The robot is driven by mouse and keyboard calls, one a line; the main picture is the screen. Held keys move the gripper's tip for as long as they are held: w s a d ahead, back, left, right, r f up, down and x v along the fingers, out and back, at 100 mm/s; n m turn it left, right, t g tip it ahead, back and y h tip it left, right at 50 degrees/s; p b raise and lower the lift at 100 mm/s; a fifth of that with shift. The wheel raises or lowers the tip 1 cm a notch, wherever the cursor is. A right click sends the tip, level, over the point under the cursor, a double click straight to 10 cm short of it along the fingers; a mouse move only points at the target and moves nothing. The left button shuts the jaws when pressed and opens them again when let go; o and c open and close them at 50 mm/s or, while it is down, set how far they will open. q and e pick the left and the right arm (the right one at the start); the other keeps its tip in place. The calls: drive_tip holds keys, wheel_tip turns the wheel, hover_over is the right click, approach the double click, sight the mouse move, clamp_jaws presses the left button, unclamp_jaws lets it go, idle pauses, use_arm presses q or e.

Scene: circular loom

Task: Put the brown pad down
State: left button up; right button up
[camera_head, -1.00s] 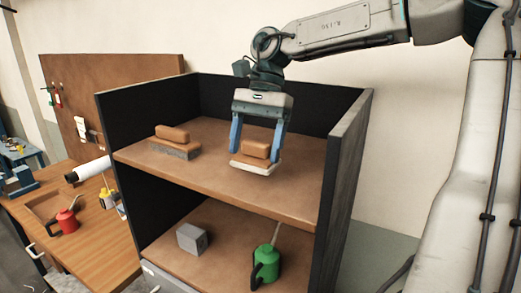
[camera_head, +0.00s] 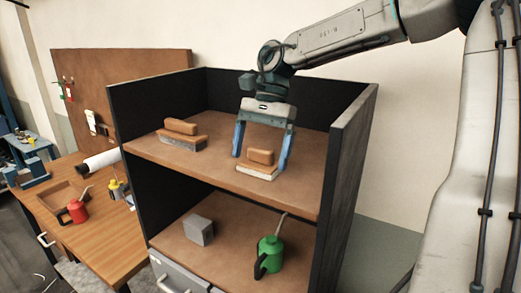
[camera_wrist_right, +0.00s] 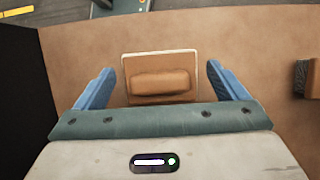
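The brown pad (camera_head: 259,170) is a block with a brown grip on top and a pale rim at its base. It rests flat on the upper shelf (camera_head: 220,180) of the black-sided cabinet, right of the middle. My right gripper (camera_head: 262,160) is above and around it, with its blue fingers spread. The right wrist view shows the pad (camera_wrist_right: 160,78) between the fingers, with a gap on both sides. My left gripper is in neither view.
A second brown-topped block with a grey base (camera_head: 182,138) lies left on the upper shelf. The lower shelf holds a grey block (camera_head: 199,230) and a green oil can (camera_head: 269,255). A wooden bench (camera_head: 95,230) with a red can (camera_head: 77,210) stands left.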

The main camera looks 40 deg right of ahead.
drive_tip(key=shift+s+r, duration=0.1)
drive_tip(key=shift+r, duration=0.25)
drive_tip(key=b+v, duration=0.4)
drive_tip(key=v, duration=0.7)
drive_tip(key=shift+d+r, duration=0.25)
drive_tip(key=shift+r, duration=0.05)
